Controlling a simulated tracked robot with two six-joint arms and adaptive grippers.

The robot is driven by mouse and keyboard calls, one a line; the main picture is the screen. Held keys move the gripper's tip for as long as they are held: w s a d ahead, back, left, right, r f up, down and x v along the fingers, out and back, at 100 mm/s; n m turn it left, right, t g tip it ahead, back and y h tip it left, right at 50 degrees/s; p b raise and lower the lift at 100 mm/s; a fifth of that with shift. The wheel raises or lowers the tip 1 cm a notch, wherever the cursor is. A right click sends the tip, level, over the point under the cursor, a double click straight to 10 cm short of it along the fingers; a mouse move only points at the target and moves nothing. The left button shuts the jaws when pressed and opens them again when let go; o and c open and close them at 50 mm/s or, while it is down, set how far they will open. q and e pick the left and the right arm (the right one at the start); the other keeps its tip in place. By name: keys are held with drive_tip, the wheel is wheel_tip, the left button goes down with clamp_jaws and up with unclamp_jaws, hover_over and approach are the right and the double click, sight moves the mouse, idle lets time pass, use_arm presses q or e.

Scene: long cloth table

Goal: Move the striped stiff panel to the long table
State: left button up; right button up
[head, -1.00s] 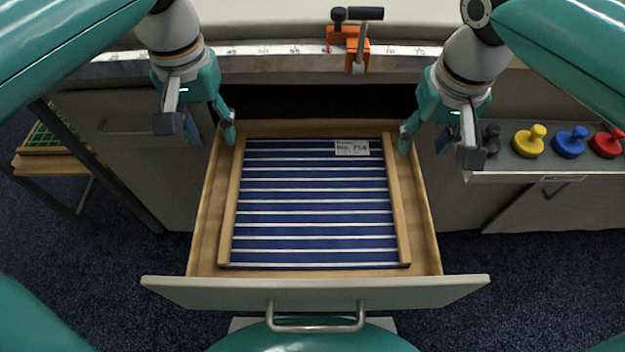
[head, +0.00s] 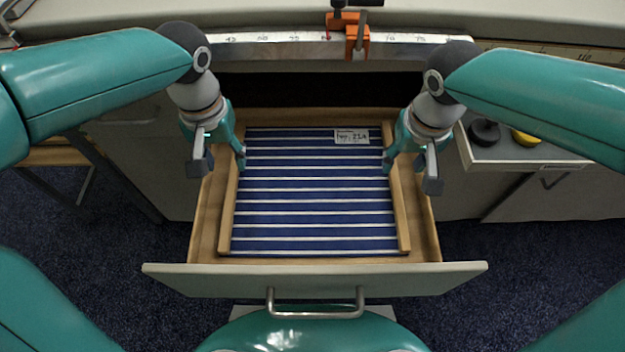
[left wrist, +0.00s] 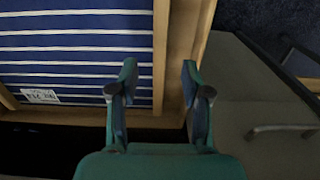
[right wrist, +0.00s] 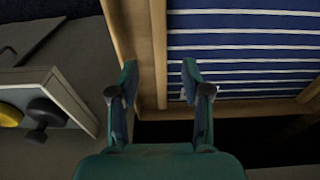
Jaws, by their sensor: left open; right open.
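The striped stiff panel (head: 315,200), blue with white stripes and a white label, lies in the open drawer (head: 315,280) between two wooden side strips. It also shows in the left wrist view (left wrist: 80,50) and the right wrist view (right wrist: 240,50). My left gripper (head: 222,160) is open and empty above the panel's left far corner, with its fingers either side of the left wooden strip. My right gripper (head: 412,168) is open and empty at the right far corner, over the right strip. The long table (head: 270,22) stands behind the drawer.
A side shelf at the right holds a black knob (head: 485,132) and a yellow knob (head: 525,138). A wooden stand (head: 55,155) is at the left.

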sight(232, 178)
use_arm(q)
drive_tip(key=shift+f, duration=3.05)
use_arm(e)
drive_tip(key=shift+w+f, duration=0.2)
drive_tip(key=shift+f, duration=1.3)
drive_tip(key=shift+w+f, duration=0.15)
drive_tip(key=shift+f, duration=1.35)
use_arm(q)
clamp_jaws()
use_arm(e)
clamp_jaws()
